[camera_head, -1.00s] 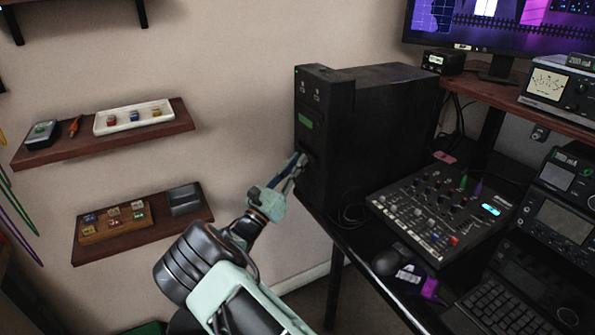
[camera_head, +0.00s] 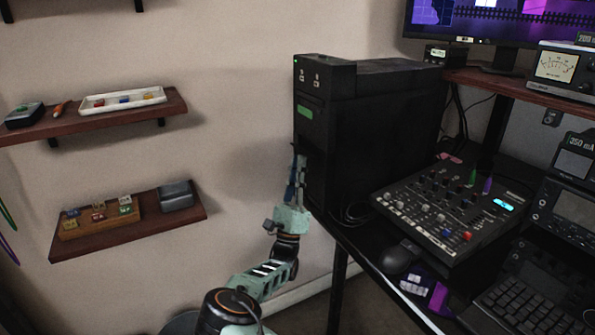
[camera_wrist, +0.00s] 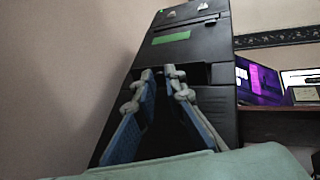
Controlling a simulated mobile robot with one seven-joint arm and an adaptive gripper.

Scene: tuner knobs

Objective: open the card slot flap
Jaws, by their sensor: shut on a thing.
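The black tower (camera_head: 375,125) stands on the desk with its front facing left; a green label (camera_wrist: 172,37) is on that front. Below the label is a dark recess (camera_wrist: 194,73). My gripper (camera_head: 297,162) is at the tower's front, below the label, its fingers pointing up. In the wrist view my gripper (camera_wrist: 160,73) has its two blue-padded fingers on either side of a dark piece, which I take to be the card slot flap (camera_wrist: 160,92). The gripper is shut on it. The flap's outline and angle are hard to make out, black on black.
A mixer (camera_head: 450,213) and a mouse (camera_head: 397,258) are on the desk right of the tower. Two wall shelves (camera_head: 95,125) (camera_head: 100,240) with small items are at the left. The space between shelves and tower is free.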

